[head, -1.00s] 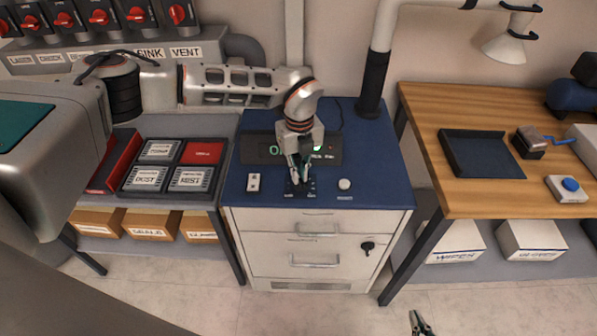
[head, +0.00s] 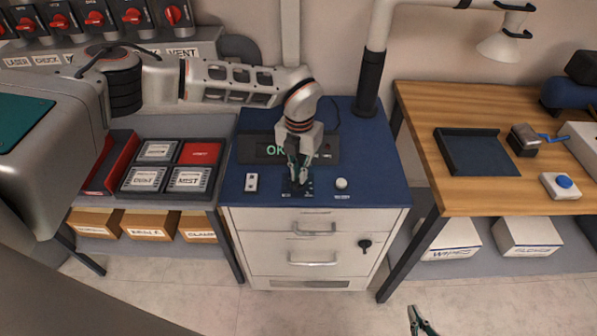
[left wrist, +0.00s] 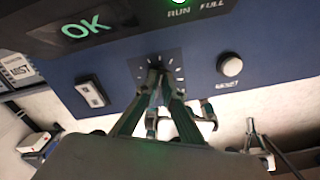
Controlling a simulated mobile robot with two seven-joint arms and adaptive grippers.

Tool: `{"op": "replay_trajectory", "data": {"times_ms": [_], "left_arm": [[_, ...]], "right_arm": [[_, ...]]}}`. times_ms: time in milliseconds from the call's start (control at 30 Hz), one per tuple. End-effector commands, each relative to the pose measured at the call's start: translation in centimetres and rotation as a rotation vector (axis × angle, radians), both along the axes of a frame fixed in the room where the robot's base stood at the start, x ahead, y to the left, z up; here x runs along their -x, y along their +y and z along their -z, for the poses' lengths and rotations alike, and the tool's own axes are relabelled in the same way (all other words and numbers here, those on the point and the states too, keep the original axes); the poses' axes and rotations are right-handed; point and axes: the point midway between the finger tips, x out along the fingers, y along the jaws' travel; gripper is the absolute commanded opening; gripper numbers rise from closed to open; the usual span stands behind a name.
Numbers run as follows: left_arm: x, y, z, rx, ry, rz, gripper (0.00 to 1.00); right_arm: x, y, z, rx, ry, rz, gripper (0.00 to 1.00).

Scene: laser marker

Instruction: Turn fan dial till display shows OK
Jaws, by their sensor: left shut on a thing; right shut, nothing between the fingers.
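The display (head: 277,150) at the back of the blue cabinet top shows green OK text, and OK also reads clearly in the left wrist view (left wrist: 87,25). My left gripper (head: 297,183) points down at the dial plate (head: 287,187) in front of the display. Its fingers are shut on the fan dial, which they mostly hide; tick marks show around it on the plate in the left wrist view (left wrist: 174,64). My right gripper (head: 420,322) is at the bottom edge of the head view, low over the floor, shut and empty.
A white rocker switch (head: 251,182) sits left of the dial and a round white reset button (head: 341,183) right of it. A wooden bench (head: 500,200) stands to the right. Labelled trays (head: 170,178) lie on the left shelf.

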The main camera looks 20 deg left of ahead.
Motion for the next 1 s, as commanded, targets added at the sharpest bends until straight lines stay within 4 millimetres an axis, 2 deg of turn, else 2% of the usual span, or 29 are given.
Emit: {"op": "replay_trajectory", "data": {"times_ms": [300,767,800,833,1000], "left_arm": [[-0.08,-0.08,-0.13,0.0,-0.002,0.085,0.0],[-0.09,-0.08,-0.14,0.0,-0.002,0.093,0.0],[-0.09,-0.08,-0.13,0.001,-0.003,0.093,0.18],[-0.08,-0.08,-0.13,0.0,-0.002,0.093,0.24],[-0.05,-0.07,-0.07,0.0,-0.001,0.093,0.24]], "right_arm": [[-0.01,0.0,-0.09,0.0,0.0,0.0,0.0],[-0.01,0.0,-0.08,0.0,0.0,0.0,0.0],[-0.01,0.0,-0.08,0.0,0.0,0.0,0.0],[-0.01,0.0,-0.08,0.0,0.0,0.0,0.0],[-0.01,0.0,-0.07,0.0,0.0,0.0,0.0]]}}
